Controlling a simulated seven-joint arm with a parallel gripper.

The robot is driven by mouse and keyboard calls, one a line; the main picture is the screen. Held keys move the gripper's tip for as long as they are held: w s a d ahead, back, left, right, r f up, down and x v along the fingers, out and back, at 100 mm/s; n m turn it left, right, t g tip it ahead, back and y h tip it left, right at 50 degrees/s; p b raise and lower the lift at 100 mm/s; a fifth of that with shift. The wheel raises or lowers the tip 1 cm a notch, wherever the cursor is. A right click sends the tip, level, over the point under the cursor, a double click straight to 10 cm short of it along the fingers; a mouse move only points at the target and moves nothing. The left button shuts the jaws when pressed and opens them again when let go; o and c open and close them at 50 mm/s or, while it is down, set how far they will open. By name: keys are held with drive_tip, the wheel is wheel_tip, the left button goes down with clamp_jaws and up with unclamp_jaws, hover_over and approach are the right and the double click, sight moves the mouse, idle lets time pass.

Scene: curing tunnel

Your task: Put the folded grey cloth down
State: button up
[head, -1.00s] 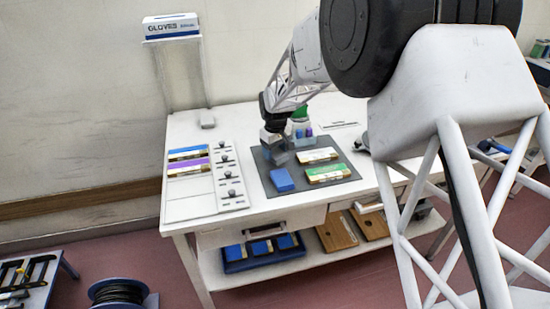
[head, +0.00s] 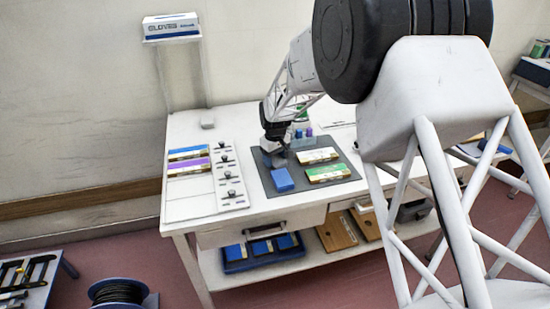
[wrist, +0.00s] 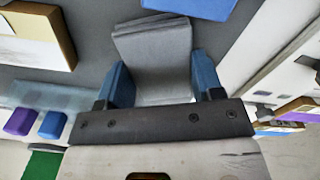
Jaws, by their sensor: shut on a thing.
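The folded grey cloth (wrist: 156,55) is between the two blue fingers of my gripper (wrist: 164,82) in the wrist view, its layered folds showing at the far end. My gripper is shut on it. In the head view my gripper (head: 274,157) is over the back left part of the dark grey mat (head: 262,181). The cloth is hard to make out there against the mat. I cannot tell whether it touches the mat.
A blue block (head: 283,180) lies on the mat in front of my gripper. Two boxes, one yellow-edged (head: 317,155) and one green-topped (head: 328,173), lie to the right. Small blue and purple items (head: 303,132) stand behind. A white panel with black knobs (head: 229,180) lies left.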

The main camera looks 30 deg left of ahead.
sight(275, 159)
drive_tip(key=shift+f, duration=0.15)
drive_tip(key=o, duration=0.8)
drive_tip(key=shift+o, duration=0.2)
wheel_tip(275, 159, up, 12)
drive_tip(key=shift+r, duration=0.2)
idle(1.0)
